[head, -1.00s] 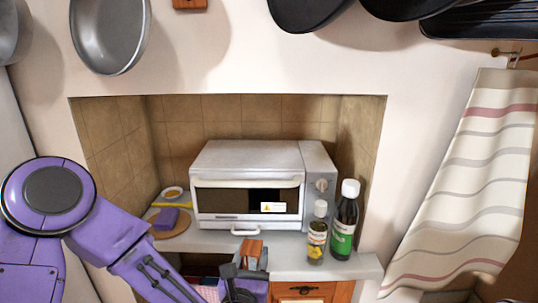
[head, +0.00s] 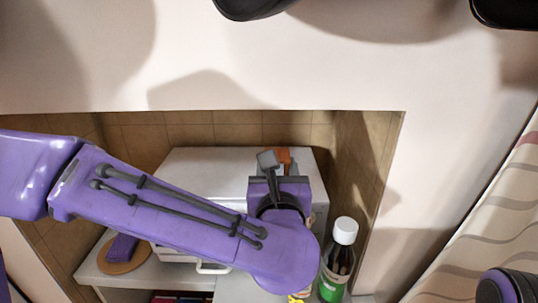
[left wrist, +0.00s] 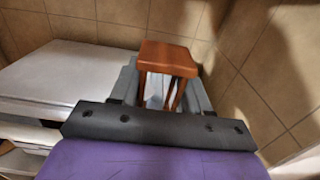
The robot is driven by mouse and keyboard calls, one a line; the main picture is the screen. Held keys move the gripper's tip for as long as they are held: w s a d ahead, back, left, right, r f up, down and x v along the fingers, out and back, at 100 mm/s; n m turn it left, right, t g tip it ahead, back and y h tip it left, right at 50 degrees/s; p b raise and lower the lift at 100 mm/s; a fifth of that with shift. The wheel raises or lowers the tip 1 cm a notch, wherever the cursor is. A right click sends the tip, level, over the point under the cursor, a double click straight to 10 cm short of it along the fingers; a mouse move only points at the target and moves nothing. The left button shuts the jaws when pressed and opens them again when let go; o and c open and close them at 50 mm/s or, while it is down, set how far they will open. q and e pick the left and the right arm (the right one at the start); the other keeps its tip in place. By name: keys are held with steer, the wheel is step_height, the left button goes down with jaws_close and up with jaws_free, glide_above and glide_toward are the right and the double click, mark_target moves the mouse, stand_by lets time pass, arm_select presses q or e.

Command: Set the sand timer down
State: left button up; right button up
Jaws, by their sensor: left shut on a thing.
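The sand timer has an orange-brown wooden end plate (head: 284,155). My left gripper (head: 268,162) is shut on it. In the left wrist view the timer (left wrist: 168,58) stands between the fingers, with its wooden posts and pale glass partly showing. Its lower end is hidden by the gripper, so I cannot tell whether it touches anything. In the head view the gripper and timer overlap the right part of the white toaster oven (head: 210,170); in the wrist view the oven (left wrist: 70,75) lies left of the timer. My right gripper is not in view.
A bottle with a white cap and green label (head: 342,262) stands right of my left forearm; another bottle is mostly hidden behind it. A purple sponge (head: 123,247) rests on a round board at left. Tiled walls (left wrist: 275,90) enclose the niche. Dark pans hang above.

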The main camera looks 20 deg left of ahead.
arm_select(q)
steer(key=p+x, duration=0.1)
steer(key=x, duration=0.8)
steer(key=shift+w+f+p, duration=0.1)
steer(key=shift+f+p, duration=0.1)
steer(key=shift+p, duration=0.15)
steer(key=shift+w+a+r, duration=0.1)
steer(key=shift+w, duration=0.35)
steer(key=f, duration=0.2)
steer(key=f+b, duration=0.1)
steer(key=f, duration=0.1)
steer(key=shift+w+a, duration=0.1)
steer(key=shift+w, duration=0.35)
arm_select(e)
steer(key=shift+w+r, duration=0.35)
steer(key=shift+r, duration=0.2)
arm_select(q)
steer(key=shift+s+f+b, duration=0.15)
steer(key=shift+s+b, duration=0.05)
steer(key=shift+b, duration=0.1)
steer(key=o, duration=1.2)
steer(key=shift+w, duration=0.1)
steer(key=shift+c, duration=0.2)
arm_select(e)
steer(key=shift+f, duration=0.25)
